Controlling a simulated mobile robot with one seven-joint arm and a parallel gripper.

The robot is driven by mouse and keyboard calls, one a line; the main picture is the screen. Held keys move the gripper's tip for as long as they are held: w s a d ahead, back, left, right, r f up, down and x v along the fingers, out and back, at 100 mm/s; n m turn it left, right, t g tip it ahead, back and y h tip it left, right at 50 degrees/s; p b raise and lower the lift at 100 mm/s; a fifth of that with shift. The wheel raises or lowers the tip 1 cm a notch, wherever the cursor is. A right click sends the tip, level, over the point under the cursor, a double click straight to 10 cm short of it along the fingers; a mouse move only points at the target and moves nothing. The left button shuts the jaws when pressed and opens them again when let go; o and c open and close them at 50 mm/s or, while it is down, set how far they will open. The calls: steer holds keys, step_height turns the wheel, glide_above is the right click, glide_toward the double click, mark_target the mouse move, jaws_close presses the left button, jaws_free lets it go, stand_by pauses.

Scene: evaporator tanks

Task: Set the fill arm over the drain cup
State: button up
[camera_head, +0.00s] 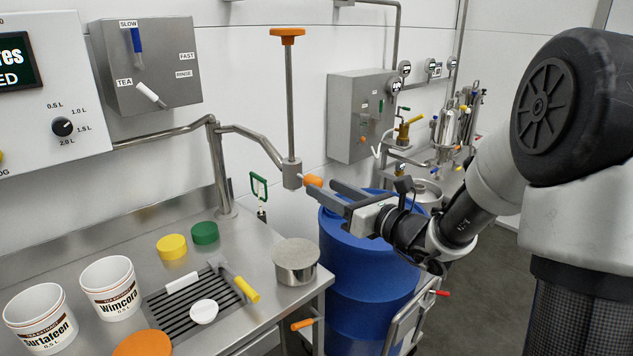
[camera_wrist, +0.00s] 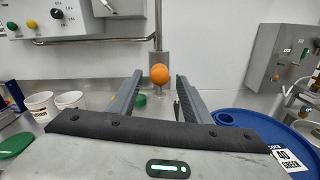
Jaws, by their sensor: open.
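The fill arm (camera_head: 250,133) is a bent steel pipe on a post at the back of the bench. Its outer end is a steel block with an upright rod and an orange knob (camera_head: 313,180). The wrist view shows the orange knob (camera_wrist: 159,73) between my fingertips or just beyond them. My gripper (camera_head: 320,188) is open and holds nothing; I cannot tell whether it touches the knob. A round steel cup (camera_head: 295,262), likely the drain cup, stands at the bench's right corner, below the arm's end and slightly nearer the camera.
A blue drum (camera_head: 360,270) stands right of the bench, under my gripper. White tubs (camera_head: 109,285), yellow and green lids (camera_head: 205,233), and a slotted grate (camera_head: 195,310) with tools occupy the bench. A grey control box (camera_head: 360,115) hangs on the wall behind.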

steer(key=p+v, duration=0.1)
steer(key=v, duration=1.1)
steer(key=shift+a, duration=0.15)
